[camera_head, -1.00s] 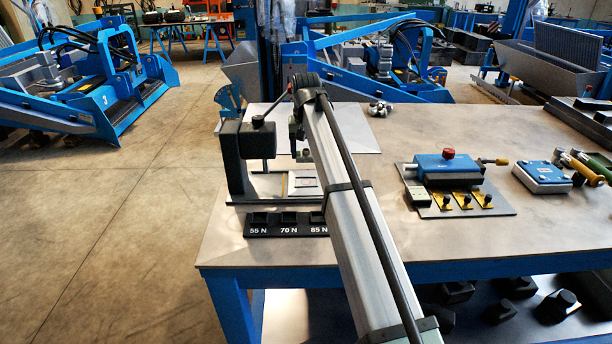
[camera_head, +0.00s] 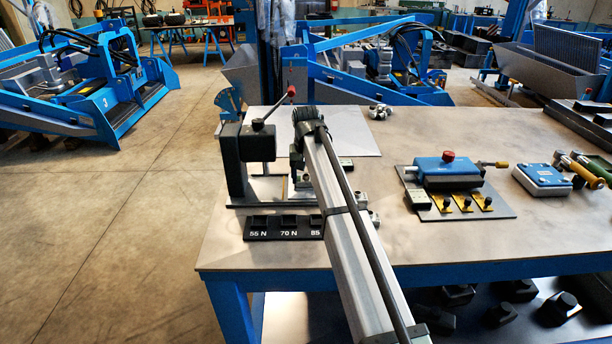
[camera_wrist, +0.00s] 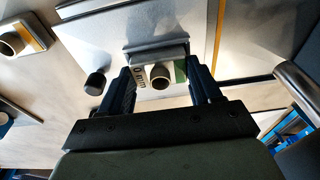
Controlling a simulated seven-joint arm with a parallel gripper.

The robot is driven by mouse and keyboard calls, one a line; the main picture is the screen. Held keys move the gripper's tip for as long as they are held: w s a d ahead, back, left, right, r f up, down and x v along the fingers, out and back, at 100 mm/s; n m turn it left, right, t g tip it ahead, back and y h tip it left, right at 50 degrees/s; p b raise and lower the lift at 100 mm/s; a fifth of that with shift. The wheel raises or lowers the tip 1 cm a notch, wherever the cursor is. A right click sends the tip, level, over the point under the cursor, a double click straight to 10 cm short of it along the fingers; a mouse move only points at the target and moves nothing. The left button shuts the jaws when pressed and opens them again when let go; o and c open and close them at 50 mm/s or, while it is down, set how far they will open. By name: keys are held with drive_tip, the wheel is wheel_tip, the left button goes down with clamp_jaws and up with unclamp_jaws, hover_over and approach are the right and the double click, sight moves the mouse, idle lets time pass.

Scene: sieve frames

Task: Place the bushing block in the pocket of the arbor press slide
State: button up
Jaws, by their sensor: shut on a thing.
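The bushing block (camera_wrist: 142,76) is a pale block with a grey round bushing, dark lettering and a green patch. It shows in the wrist view between the two dark fingers of my gripper (camera_wrist: 161,73), which is shut on it. In the head view my gripper (camera_head: 303,180) is low over the arbor press base, right of the black press head (camera_head: 259,143). A grey metal ledge (camera_wrist: 155,52) lies just beyond the block in the wrist view. My arm and gripper cover the slide in the head view, so I cannot tell whether the block touches the pocket.
A black strip (camera_head: 261,234) marked 55 N, 70 N and 85 lies before the press. The press lever (camera_head: 276,107) rises near my wrist. A blue fixture (camera_head: 448,168) on a dark plate and a blue box (camera_head: 543,178) stand right. The table between is mostly clear.

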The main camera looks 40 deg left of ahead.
drive_tip(key=shift+f, duration=0.1)
drive_tip(key=o, duration=1.3)
drive_tip(key=shift+o, duration=0.2)
wheel_tip(320, 180, up, 12)
drive_tip(key=s+d, duration=0.1)
drive_tip(key=shift+s+d, duration=0.15)
